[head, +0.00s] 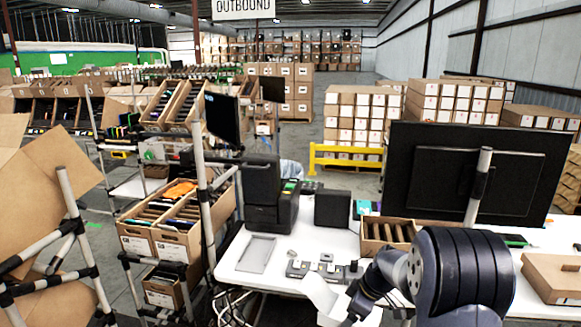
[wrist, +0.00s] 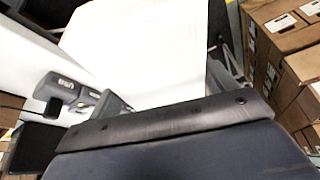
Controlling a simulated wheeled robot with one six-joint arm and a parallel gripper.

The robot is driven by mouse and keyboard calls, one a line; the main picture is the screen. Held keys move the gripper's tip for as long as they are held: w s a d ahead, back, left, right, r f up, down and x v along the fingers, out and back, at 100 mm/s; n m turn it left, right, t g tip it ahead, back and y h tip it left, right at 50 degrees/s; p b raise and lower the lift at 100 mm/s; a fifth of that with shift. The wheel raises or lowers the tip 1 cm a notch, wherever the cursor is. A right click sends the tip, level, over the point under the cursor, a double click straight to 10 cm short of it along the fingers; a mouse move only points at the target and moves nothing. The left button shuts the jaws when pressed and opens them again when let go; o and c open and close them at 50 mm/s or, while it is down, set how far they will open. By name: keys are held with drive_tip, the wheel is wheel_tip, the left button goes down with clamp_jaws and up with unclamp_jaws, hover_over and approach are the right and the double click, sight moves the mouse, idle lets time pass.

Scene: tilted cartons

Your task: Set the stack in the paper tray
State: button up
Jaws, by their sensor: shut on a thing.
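A white paper stack (head: 324,296) hangs tilted at the front of the white table in the head view. It fills the upper middle of the wrist view (wrist: 140,45). My gripper (head: 352,301) is shut on the stack's near end; the arm partly hides the fingers. A flat grey tray (head: 257,254) lies on the left part of the table, behind and left of the stack. Its inside looks empty. The stack is apart from the tray.
Small grey devices (head: 325,270) lie between the tray and my arm. A black printer (head: 271,195) stands behind the tray. A big monitor (head: 475,180) and a brown divided box (head: 388,235) are at the right. Cartons (head: 180,225) stand left of the table.

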drive_tip(key=s+f+m+t+h, duration=0.2)
drive_tip(key=s+f+m, duration=0.6)
drive_tip(key=m, duration=0.4)
drive_tip(key=shift+s+a+f+t+h, duration=0.2)
drive_tip(key=shift+s+t+h, duration=0.1)
drive_tip(key=shift+s+h, duration=0.6)
